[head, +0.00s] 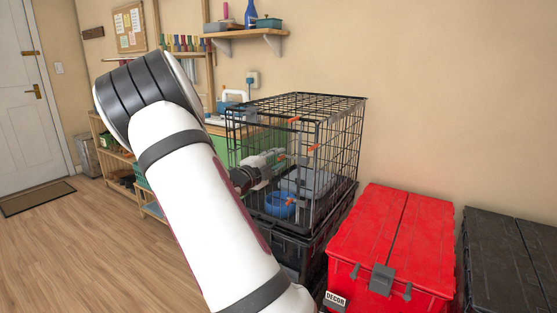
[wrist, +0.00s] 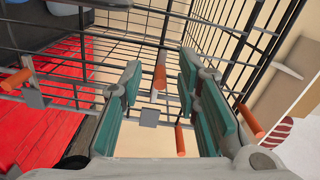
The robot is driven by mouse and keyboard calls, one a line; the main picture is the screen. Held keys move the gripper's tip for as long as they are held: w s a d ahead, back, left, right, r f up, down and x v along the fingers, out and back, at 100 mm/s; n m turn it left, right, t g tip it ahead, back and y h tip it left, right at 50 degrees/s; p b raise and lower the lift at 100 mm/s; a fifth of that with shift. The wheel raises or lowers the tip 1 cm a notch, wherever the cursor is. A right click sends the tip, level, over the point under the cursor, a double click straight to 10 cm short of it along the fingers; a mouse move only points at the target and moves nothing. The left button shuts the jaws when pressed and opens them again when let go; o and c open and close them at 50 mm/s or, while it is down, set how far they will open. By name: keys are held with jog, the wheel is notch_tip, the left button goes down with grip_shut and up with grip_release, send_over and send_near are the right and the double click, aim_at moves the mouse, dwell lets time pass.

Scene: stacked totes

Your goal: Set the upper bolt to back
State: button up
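A black wire crate (head: 335,120) stands on a dark tote and carries several orange bolt knobs. In the head view one knob (head: 294,119) is high on the crate and another (head: 313,147) sits lower to its right. My gripper (head: 280,158) is at the crate's front side, partly seen through wire. In the wrist view my gripper (wrist: 160,78) is open, its teal pads apart. An orange knob (wrist: 160,72) shows in the gap between the pads, not clearly touched. I cannot tell which knob there is the upper bolt's.
Other orange knobs show at left (wrist: 15,80), below (wrist: 180,140) and right (wrist: 250,122) in the wrist view. A blue bowl (head: 279,204) is inside the crate. A red tote (head: 390,235) and a black tote (head: 510,255) stand to the right. Open floor lies left.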

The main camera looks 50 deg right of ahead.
jog(key=a, duration=1)
jog(key=shift+s+a, duration=0.35)
jog(key=shift+s, duration=0.05)
jog(key=shift+w, duration=0.1)
